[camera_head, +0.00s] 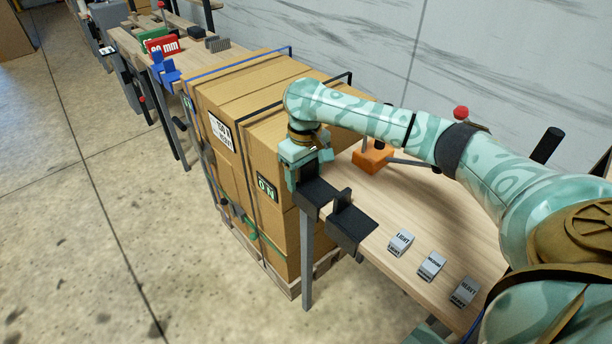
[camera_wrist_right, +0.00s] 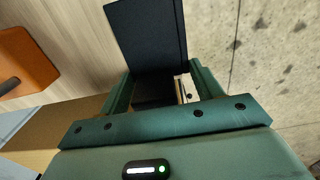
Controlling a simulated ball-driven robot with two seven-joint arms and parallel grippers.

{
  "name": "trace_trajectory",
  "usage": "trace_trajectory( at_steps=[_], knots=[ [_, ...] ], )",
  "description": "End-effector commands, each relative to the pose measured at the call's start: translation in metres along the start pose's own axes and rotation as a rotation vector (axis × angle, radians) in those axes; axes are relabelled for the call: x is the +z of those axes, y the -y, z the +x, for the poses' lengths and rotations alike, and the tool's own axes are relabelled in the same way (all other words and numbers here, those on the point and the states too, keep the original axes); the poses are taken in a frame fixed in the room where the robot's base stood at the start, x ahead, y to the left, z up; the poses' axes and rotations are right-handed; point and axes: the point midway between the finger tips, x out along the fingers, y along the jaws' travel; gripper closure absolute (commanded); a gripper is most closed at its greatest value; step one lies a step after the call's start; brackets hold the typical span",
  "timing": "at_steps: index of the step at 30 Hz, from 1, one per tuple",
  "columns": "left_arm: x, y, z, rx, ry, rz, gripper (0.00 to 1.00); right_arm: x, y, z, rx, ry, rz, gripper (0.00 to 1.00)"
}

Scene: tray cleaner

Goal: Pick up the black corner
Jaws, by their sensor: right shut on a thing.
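The black corner (camera_head: 352,224) is a dark, angular piece with flat faces at the near left edge of the wooden table. My right gripper (camera_head: 303,178) is above and to the left of its flat face and is shut on it. In the right wrist view, a broad black panel of the corner (camera_wrist_right: 147,38) rises beyond the fingers of my right gripper (camera_wrist_right: 156,90), with a darker part between them. Whether the corner is lifted or touches the table edge is hard to tell. My left gripper is not in view.
Strapped cardboard boxes (camera_head: 262,150) stand on a pallet close left of the table (camera_head: 440,215). An orange block (camera_head: 373,156) lies behind my gripper. Grey labelled blocks (camera_head: 401,243) (camera_head: 431,266) (camera_head: 464,291) line the near edge. The floor at left is clear.

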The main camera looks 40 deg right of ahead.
Motion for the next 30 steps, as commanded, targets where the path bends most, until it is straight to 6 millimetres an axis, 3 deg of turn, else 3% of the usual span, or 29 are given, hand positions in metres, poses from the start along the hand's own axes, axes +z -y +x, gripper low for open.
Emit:
trace_trajectory(
  at_steps=[6,15,22,30],
  knots=[
    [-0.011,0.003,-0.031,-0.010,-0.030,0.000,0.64,0.000,-0.002,-0.041,0.009,-0.010,0.002,0.59],
    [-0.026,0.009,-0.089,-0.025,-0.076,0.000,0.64,0.020,0.054,-0.105,0.004,-0.010,-0.004,0.59],
    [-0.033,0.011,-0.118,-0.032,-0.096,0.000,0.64,0.039,0.106,-0.122,0.003,-0.005,-0.003,0.59],
    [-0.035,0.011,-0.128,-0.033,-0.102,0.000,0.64,0.048,0.130,-0.126,0.002,-0.002,0.001,0.59]
  ],
)
